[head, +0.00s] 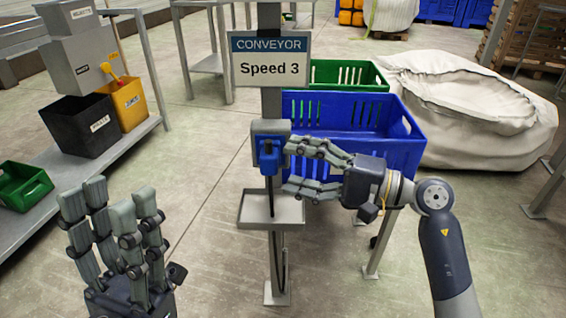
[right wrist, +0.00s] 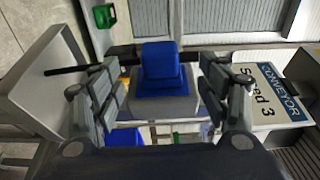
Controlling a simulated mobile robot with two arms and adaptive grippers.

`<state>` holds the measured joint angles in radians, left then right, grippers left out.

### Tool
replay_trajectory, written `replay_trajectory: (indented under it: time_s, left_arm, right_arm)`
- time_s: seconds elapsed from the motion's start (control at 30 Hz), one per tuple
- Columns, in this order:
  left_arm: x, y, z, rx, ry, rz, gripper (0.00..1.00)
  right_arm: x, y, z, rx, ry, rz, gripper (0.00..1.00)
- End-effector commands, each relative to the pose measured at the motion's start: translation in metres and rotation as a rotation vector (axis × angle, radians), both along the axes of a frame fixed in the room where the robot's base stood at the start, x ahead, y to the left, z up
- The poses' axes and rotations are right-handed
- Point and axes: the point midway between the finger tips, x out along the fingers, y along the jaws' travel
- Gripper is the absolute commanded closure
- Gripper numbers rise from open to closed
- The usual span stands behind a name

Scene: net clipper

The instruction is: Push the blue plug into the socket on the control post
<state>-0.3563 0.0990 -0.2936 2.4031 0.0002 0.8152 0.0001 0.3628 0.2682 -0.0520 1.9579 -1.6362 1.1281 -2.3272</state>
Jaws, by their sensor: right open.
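The blue plug (head: 266,160) is at the front of the socket box (head: 270,128) on the control post (head: 271,103), with a dark cable below it. I cannot tell how deep it sits. My right gripper (head: 301,167) is open just right of the plug, its fingers pointing left. In the right wrist view the plug (right wrist: 160,60) shows between the spread fingers (right wrist: 160,90), with a visible gap on each side. My left gripper (head: 109,215) is open and empty at lower left, fingers up, well away from the post.
A small grey tray (head: 284,213) sits on the post below the plug. A blue crate (head: 360,150) stands behind my right gripper, and a green crate (head: 350,72) farther back. A sign (head: 270,60) is above the socket. A shelf with bins (head: 83,122) is at left.

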Motion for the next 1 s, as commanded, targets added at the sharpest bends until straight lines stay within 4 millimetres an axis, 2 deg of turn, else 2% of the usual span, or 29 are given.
replay_trajectory:
  time_s: [0.03, 0.2, 0.4, 0.57, 1.0]
  left_arm:
    - [0.0, 0.0, 0.0, 0.0, 0.001, 0.0, 0.6]
    - [0.0, 0.0, -0.001, 0.002, 0.002, 0.0, 0.6]
    - [0.0, 0.0, -0.001, 0.002, 0.003, 0.0, 0.6]
    - [0.0, 0.0, -0.001, 0.002, 0.003, 0.0, 0.6]
    - [0.0, 0.0, -0.001, 0.002, 0.003, 0.0, 0.6]
  right_arm:
    - [-0.005, -0.012, -0.001, -0.006, 0.001, -0.003, 0.31]
    - [-0.019, -0.045, -0.002, -0.005, 0.002, -0.002, 0.31]
    - [-0.03, -0.07, 0.0, -0.002, 0.001, 0.0, 0.31]
    - [-0.034, -0.076, 0.0, 0.0, 0.001, 0.001, 0.31]
    - [-0.034, -0.076, 0.0, 0.004, 0.004, 0.003, 0.31]
